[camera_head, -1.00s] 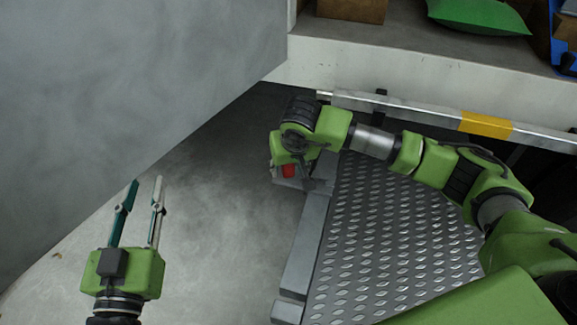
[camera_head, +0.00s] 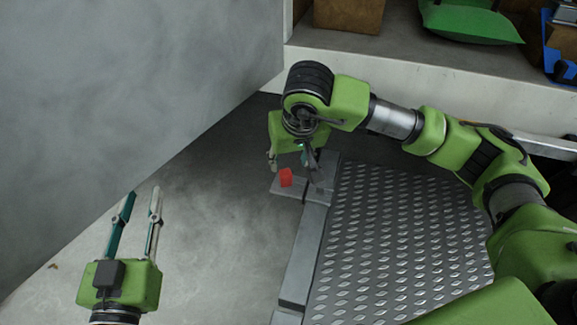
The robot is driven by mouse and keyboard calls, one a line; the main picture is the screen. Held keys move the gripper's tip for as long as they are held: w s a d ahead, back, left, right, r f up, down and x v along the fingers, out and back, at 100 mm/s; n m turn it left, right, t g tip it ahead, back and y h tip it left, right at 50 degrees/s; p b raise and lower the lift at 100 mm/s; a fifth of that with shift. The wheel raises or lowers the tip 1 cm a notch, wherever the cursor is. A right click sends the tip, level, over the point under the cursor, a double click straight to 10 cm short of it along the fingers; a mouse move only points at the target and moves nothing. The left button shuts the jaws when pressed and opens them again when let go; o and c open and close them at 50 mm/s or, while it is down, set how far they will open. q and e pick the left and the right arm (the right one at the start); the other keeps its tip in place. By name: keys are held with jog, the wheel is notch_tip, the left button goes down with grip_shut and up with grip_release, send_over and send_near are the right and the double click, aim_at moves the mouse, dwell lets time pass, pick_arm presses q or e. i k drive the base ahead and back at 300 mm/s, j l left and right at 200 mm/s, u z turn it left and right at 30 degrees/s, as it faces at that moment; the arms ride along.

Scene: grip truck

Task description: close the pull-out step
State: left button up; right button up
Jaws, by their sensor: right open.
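The pull-out step (camera_head: 395,240) is a grey metal plate with a raised tread pattern, extended out from under the truck bed. A grey bar runs along its left side, with a small red block (camera_head: 286,177) on a flat tab at the bar's far end. My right gripper (camera_head: 290,165) hangs at that tab, just behind and above the red block, its fingers partly hidden by its own wrist. It is open; I cannot tell whether it touches the tab. My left gripper (camera_head: 137,205) is open and empty over the floor at the lower left, apart from the step.
A large grey panel (camera_head: 130,90) fills the upper left. The truck bed's pale edge (camera_head: 400,65) runs across the back, with a cardboard box (camera_head: 348,14) and a green bag (camera_head: 468,20) on it. Floor between my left gripper and the step is clear.

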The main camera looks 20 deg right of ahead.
aim_at(391, 246)
jog(key=k+j, duration=0.2)
jog(key=k, duration=0.3)
jog(key=k+j, duration=0.25)
jog(key=k, duration=0.2)
jog(key=k+j, duration=0.2)
jog(key=k, duration=0.3)
